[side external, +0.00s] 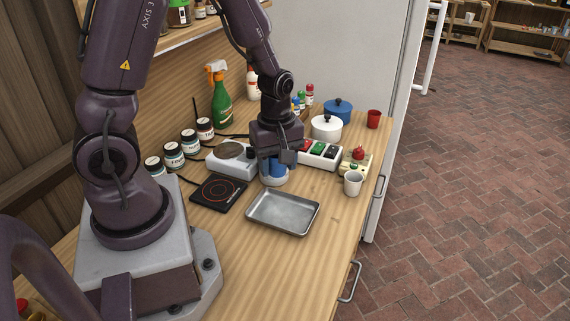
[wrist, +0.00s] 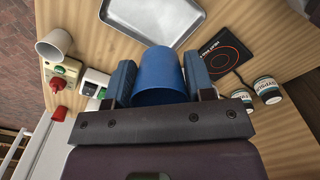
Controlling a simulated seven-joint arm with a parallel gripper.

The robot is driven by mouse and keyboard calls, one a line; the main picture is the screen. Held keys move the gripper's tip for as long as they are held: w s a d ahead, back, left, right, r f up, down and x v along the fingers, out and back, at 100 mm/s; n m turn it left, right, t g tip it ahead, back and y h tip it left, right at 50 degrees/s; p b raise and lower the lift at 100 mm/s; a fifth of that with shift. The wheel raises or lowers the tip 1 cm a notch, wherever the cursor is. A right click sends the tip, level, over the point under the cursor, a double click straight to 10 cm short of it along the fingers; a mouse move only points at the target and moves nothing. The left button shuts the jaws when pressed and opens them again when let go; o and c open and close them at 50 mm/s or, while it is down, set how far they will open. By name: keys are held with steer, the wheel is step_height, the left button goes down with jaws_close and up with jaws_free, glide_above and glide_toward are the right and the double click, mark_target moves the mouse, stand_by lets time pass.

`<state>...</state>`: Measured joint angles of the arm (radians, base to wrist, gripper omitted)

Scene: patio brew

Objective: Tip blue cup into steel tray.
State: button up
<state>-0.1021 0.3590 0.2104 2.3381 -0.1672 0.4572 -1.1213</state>
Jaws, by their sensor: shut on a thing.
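My gripper (wrist: 160,84) is shut on the blue cup (wrist: 158,72), with one finger on each side of it. In the side external view the blue cup (side external: 277,168) shows between the fingers of my gripper (side external: 277,165), just behind the steel tray's back edge; a pale round shape shows under it, and I cannot tell how far the cup is above the table. The steel tray (side external: 283,212) lies flat on the wooden table and looks empty. It also shows at the top of the wrist view (wrist: 150,22). The inside of the cup is hidden.
A black hot plate (side external: 218,193) lies left of the tray, with a grey scale (side external: 232,160) behind it. A white mug (side external: 353,184) and a box with a red knob (side external: 357,159) stand to the right. Bare table lies in front of the tray.

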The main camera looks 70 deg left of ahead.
stand_by(0.5)
steer(key=shift+s+a+f, duration=0.2)
steer(key=shift+s+a, duration=0.05)
steer(key=shift+a, duration=0.25)
steer(key=s+a+f+n, duration=0.3)
steer(key=s+a+n, duration=0.1)
steer(key=a+n, duration=0.5)
steer(key=shift+a+f, duration=0.15)
steer(key=shift+f, duration=0.2)
